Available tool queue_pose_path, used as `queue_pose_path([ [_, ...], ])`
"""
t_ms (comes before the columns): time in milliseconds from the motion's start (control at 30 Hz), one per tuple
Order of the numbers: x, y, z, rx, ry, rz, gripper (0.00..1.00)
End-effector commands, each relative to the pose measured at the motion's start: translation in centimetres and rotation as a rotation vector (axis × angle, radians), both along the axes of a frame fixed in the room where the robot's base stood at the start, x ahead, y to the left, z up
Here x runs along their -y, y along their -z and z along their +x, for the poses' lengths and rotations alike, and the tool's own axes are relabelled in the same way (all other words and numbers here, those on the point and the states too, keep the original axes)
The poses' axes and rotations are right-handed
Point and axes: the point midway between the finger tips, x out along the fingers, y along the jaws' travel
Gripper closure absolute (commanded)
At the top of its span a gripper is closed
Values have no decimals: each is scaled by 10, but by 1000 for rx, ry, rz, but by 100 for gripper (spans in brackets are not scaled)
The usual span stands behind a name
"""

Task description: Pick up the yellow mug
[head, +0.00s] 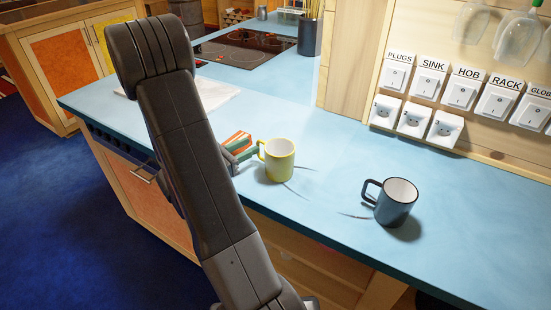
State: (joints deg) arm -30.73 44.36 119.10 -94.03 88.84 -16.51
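The yellow mug (279,160) stands upright on the blue worktop, near its front edge. Its handle points left, toward my gripper. My gripper (246,150) is just left of the mug, close to the handle, and mostly hidden behind my dark arm. Small green and orange parts show there. I cannot tell whether the fingers touch the handle or how far apart they are. The mug stands on the worktop and is not visibly lifted.
A dark grey-blue mug (395,203) stands to the right, with its handle to the left. Labelled switches and sockets (430,88) line the back wall. A black hob (248,48) and a dark utensil pot (309,37) are farther back. The worktop (330,165) is clear between the mugs.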

Motion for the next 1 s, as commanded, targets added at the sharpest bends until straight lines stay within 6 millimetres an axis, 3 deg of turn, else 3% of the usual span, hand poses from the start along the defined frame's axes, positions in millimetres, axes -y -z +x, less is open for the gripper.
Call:
queue_pose_path([
  [500,41,1,26,-1,3,0,65],
  [867,45,2,30,-1,0,1,65],
  [1000,45,1,30,-1,0,1,93],
])
